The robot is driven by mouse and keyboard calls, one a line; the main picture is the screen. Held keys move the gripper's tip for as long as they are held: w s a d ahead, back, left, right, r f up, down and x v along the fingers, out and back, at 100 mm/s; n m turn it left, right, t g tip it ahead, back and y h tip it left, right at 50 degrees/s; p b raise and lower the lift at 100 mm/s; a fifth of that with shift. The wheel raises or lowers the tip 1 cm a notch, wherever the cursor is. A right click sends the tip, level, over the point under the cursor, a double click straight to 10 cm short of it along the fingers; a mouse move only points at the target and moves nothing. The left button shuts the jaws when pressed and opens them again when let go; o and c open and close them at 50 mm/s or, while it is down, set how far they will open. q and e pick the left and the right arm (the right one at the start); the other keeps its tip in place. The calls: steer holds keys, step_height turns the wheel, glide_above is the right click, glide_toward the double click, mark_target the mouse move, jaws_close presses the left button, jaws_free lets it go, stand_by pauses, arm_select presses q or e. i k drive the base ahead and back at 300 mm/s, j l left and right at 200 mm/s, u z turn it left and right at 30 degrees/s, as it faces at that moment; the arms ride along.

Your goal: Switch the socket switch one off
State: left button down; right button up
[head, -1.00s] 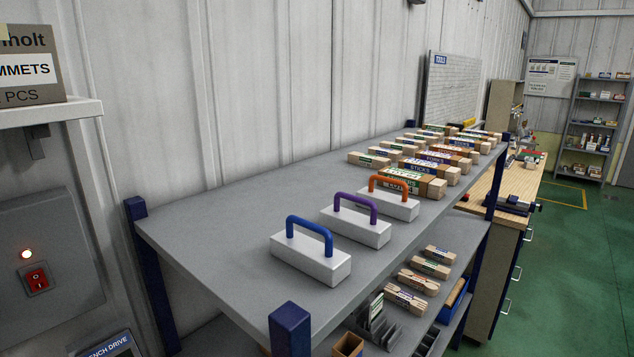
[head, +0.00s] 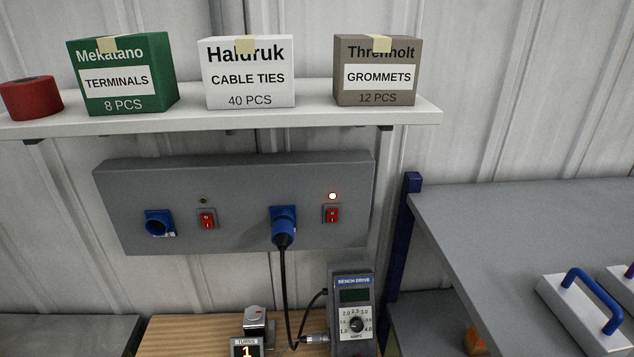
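A grey socket panel (head: 245,230) is mounted on the wall below a shelf. It has two red rocker switches. The left switch (head: 207,219) sits beside an empty blue socket (head: 158,223), under a dark lamp (head: 203,201). The right switch (head: 331,214) sits under a lit lamp (head: 333,196), beside a blue socket with a blue plug (head: 283,227) in it. I cannot read a label telling which one is number one. Neither of my grippers is in view.
A black cable (head: 284,285) hangs from the plug towards a bench drive unit (head: 353,310) on a wooden bench (head: 190,330). A white shelf (head: 300,118) above holds boxes and a red roll. A grey table (head: 500,215) with handled blocks stands at right.

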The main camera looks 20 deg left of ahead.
mark_target(332, 214)
steer(key=u, duration=0.45)
steer(key=i+j+u, duration=0.1)
steer(key=i+j, duration=0.25)
steer(key=j, duration=0.2)
steer(key=i+j, duration=0.4)
steer(key=j, duration=0.15)
steer(key=j+u, duration=0.05)
